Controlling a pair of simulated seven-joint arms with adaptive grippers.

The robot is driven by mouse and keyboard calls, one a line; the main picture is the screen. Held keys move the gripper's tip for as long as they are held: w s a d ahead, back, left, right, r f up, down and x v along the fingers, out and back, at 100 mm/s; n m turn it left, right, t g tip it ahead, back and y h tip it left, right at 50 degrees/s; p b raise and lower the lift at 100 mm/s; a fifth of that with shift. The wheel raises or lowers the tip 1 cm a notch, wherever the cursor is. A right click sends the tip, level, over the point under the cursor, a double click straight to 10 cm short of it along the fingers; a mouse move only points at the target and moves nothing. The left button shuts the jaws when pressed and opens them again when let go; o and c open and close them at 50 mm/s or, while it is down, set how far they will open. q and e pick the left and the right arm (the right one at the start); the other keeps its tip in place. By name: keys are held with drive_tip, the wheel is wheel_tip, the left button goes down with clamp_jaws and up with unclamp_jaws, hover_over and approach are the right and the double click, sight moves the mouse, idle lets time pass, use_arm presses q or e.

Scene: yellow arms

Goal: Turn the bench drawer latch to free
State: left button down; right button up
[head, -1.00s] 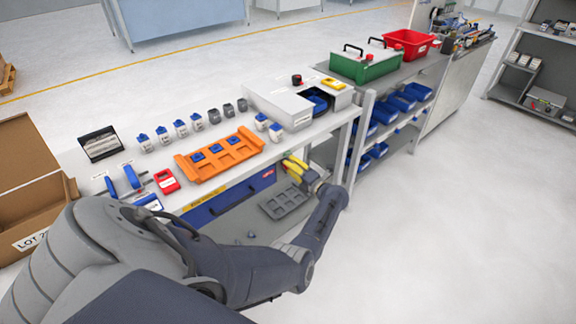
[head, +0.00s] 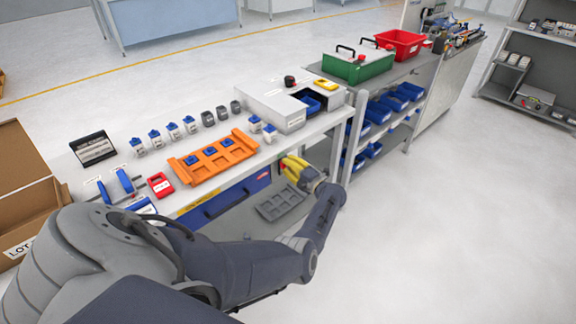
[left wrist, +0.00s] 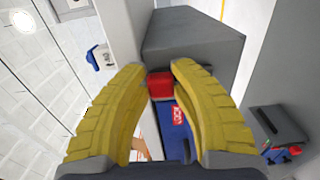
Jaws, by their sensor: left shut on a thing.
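The bench drawer (head: 222,207) is a blue front under the bench top; it also shows in the left wrist view (left wrist: 170,132), with a red label on it. The latch (left wrist: 160,86) is a small red block at the drawer's end, beside a grey housing. My left gripper (head: 288,163) reaches in under the bench edge. In the left wrist view its yellow fingers (left wrist: 158,72) are shut on the red latch, one on each side. The latch's turn angle is hard to tell. My right gripper is out of view.
An orange tray (head: 228,164) with blue-topped pieces lies on the bench, near several small containers. A grey sectioned tray (head: 280,204) lies on the lower shelf. A cardboard box (head: 22,215) stands at left. The floor at right is clear.

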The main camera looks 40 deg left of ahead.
use_arm(q)
drive_tip(key=shift+a+r, duration=0.1)
drive_tip(key=shift+r, duration=0.05)
drive_tip(key=c, duration=1.1)
unclamp_jaws()
drive_tip(key=shift+s+d, duration=0.3)
drive_tip(key=shift+d, duration=1.7)
drive_tip(key=shift+s+d, duration=0.35)
drive_tip(key=shift+d, duration=1.65)
drive_tip(key=shift+s+d, duration=0.3)
drive_tip(key=shift+d, duration=1.7)
drive_tip(key=shift+a, duration=0.1)
